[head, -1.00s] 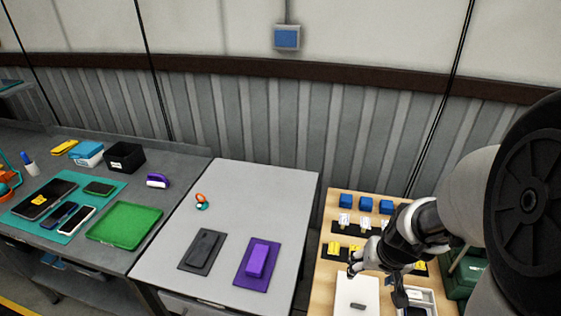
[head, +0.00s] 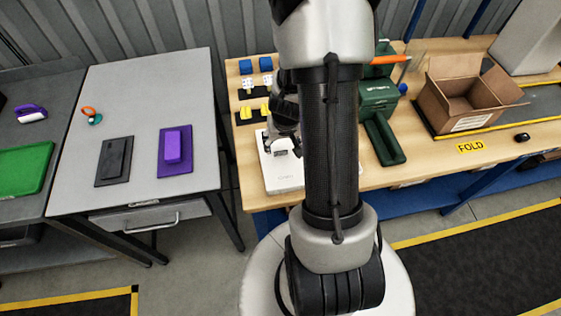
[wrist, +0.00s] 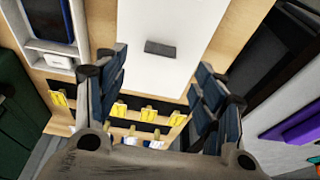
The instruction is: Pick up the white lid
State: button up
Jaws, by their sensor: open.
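The white lid (wrist: 165,20) is a flat white panel with a small dark grey handle (wrist: 160,48). It fills the upper middle of the wrist view and lies on the wooden table. In the head view the lid (head: 272,172) shows left of my arm, which hides its right part. My gripper (wrist: 160,78) is open, with its fingers apart on either side of the lid's near part in the wrist view and the handle visible between them. No contact shows. In the head view my gripper (head: 283,146) is over the lid, partly hidden.
A white-rimmed open container (wrist: 55,48) is beside the lid. Yellow pieces (wrist: 120,109) sit on dark strips nearby. A green case (head: 378,95), an open carton (head: 462,98) and a grey table (head: 125,95) with purple and dark pads stand around.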

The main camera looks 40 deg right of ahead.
aim_at(281, 151)
jog(key=b+x, duration=0.5)
jog(key=x, duration=0.2)
jog(key=shift+f, duration=0.15)
jog(key=shift+c, duration=0.3)
jog(key=shift+s, duration=0.1)
jog(key=c, duration=1)
